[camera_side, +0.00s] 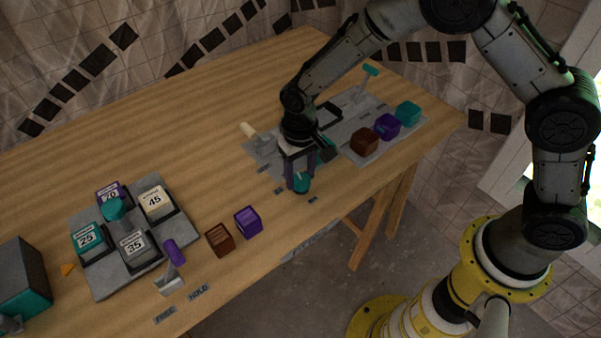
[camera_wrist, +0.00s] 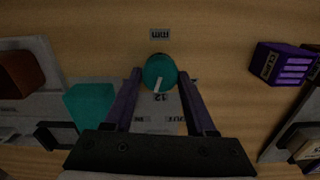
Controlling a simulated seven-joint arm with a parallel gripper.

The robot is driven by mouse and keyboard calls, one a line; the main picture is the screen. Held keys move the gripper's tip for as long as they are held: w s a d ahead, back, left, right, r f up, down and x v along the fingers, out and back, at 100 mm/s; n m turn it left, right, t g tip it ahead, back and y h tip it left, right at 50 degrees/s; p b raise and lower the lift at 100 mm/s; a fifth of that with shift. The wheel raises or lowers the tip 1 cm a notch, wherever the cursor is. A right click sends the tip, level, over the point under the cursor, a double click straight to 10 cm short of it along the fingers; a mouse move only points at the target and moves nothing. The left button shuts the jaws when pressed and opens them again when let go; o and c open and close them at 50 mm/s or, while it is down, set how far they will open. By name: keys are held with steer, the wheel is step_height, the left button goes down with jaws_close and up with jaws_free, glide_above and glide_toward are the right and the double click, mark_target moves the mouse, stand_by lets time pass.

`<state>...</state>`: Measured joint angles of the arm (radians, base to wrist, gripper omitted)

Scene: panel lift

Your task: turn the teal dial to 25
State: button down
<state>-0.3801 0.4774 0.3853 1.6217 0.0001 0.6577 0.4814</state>
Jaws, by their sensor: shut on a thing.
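The teal dial (camera_side: 301,184) is a small round knob near the front edge of the wooden table. In the wrist view the dial (camera_wrist: 160,71) has a white pointer line that points down and slightly left, near a printed 12 (camera_wrist: 157,97). My gripper (camera_side: 298,178) points down over the dial. In the wrist view its fingers (camera_wrist: 160,77) stand on either side of the dial, shut on it. A mark for 25 on the dial's scale is not visible; part of the scale is hidden by my gripper.
A grey plate (camera_side: 181,203) at left holds numbered blocks, including a teal one marked 25 (camera_side: 88,241). A brown block (camera_side: 220,240) and a purple block (camera_side: 248,221) stand left of the dial. Several coloured blocks sit on a grey panel (camera_side: 340,132) behind my gripper. The back-left tabletop is clear.

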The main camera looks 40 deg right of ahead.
mark_target(300, 179)
steer(key=n, duration=0.4)
steer(key=shift+r+n, duration=0.1)
steer(key=shift+n, duration=0.2)
steer(key=n, duration=0.3)
steer(key=shift+a+n, duration=0.1)
steer(key=shift+n, duration=0.3)
steer(key=n, duration=0.3)
steer(key=shift+n, duration=2)
steer(key=c, duration=1.6)
jaws_free()
steer(key=shift+c, duration=1.2)
jaws_free()
step_height(300, 179, up, 14)
